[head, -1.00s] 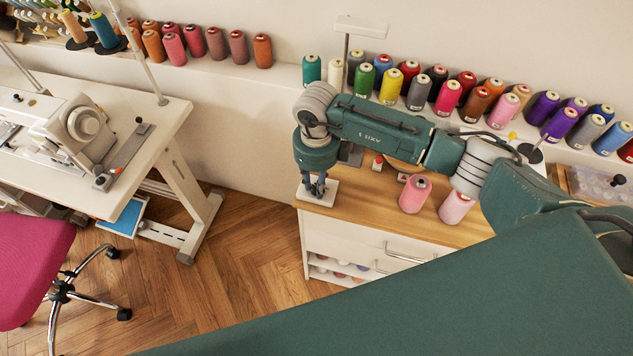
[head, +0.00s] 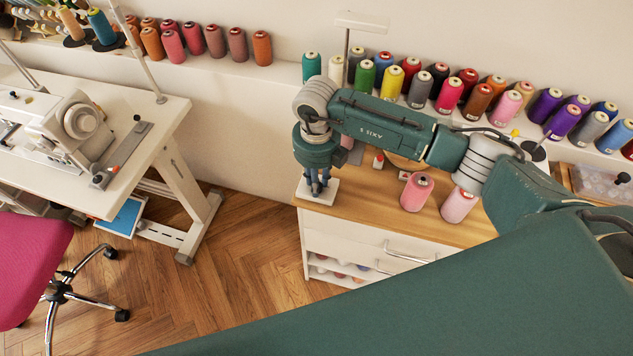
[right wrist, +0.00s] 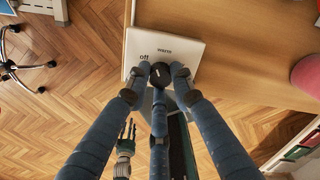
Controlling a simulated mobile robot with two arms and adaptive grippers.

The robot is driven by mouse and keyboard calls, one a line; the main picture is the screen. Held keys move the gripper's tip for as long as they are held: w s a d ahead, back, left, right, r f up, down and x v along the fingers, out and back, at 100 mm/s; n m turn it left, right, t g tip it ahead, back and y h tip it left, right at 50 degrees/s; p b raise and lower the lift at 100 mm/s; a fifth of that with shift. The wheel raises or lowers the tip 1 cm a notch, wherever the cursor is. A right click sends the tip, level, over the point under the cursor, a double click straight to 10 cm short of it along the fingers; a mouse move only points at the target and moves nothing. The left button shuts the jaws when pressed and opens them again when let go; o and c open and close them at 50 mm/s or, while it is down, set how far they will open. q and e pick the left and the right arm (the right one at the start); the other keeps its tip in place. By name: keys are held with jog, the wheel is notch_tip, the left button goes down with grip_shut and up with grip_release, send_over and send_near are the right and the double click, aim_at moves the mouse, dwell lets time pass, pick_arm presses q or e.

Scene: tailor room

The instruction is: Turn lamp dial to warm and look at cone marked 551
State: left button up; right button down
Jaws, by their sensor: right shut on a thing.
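The lamp's white base plate (head: 309,192) lies at the front left corner of the wooden cabinet top. Two pink cones (head: 417,192) (head: 459,205) stand on the cabinet top, numbers unreadable. My left gripper (right wrist: 127,130) hangs low, fingers apart, in the right wrist view.
A wall ledge (head: 215,72) carries several coloured thread cones. A small red-tipped bottle (head: 378,160) stands behind my right arm. A sewing machine table (head: 165,120) and a pink chair (head: 35,250) are at the left. The parquet floor (head: 240,260) between them is clear.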

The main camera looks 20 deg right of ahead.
jog(key=m, duration=0.5)
jog(key=shift+w+r+m+b, duration=0.1)
jog(key=shift+m+b, duration=0.2)
jog(key=shift+b, duration=0.1)
dwell(0.3)
jog(key=c, duration=1.5)
grip_release()
notch_tip(320, 180, up, 12)
